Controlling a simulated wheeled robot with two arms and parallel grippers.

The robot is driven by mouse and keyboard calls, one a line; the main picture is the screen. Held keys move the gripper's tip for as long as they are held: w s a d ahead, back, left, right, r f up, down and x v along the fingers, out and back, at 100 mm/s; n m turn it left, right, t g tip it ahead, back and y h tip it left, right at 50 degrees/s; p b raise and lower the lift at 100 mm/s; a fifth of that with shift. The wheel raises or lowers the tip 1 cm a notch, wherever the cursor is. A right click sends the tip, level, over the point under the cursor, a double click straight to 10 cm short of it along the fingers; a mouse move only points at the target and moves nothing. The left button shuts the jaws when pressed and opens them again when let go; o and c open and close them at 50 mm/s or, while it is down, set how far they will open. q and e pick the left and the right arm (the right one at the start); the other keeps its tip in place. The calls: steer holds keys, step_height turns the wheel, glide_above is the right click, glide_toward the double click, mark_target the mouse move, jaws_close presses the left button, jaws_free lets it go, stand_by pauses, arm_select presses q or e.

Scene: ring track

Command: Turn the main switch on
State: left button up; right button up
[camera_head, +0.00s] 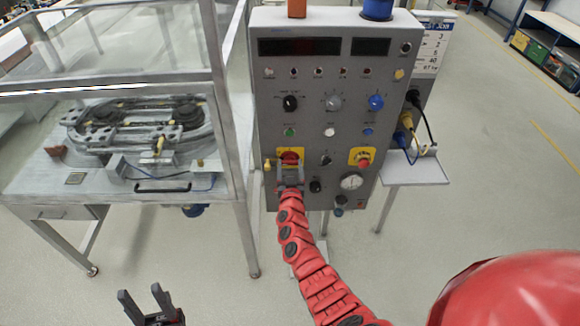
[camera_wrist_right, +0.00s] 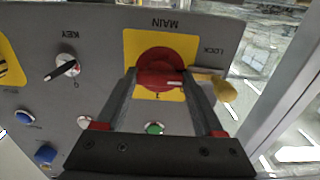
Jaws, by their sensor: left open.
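The main switch (camera_head: 289,157) is a red rotary knob on a yellow plate, low on the left of the grey control panel. In the right wrist view the knob (camera_wrist_right: 160,60) shows under the upside-down word MAIN. My right gripper (camera_head: 289,178) is at the knob; its fingertips (camera_wrist_right: 159,76) lie on either side of the knob's red grip. Whether they press on it is unclear. A yellow lock piece (camera_wrist_right: 224,90) is beside the knob, close to one finger. My left gripper (camera_head: 148,300) is open and empty, low in the head view, away from the panel.
The control panel (camera_head: 310,85) carries several knobs, buttons and a gauge. A red stop button (camera_head: 363,160) on yellow is to the right. A glazed machine frame (camera_head: 238,130) stands close on the left, a small shelf (camera_head: 415,171) on the right. Floor in front is mostly clear.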

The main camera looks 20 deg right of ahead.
steer(key=c, duration=0.8)
steer(key=shift+m, duration=0.3)
steer(key=m+b, duration=0.1)
steer(key=m, duration=0.2)
steer(key=shift+d+f, duration=0.1)
steer(key=m+b, duration=0.2)
steer(key=m, duration=0.3)
steer(key=m+b, duration=0.3)
steer(key=m, duration=0.3)
steer(key=shift+f, duration=0.15)
steer(key=shift+r+m+b, duration=0.2)
steer(key=shift+m+b, duration=0.7)
steer(key=shift+m, duration=0.7)
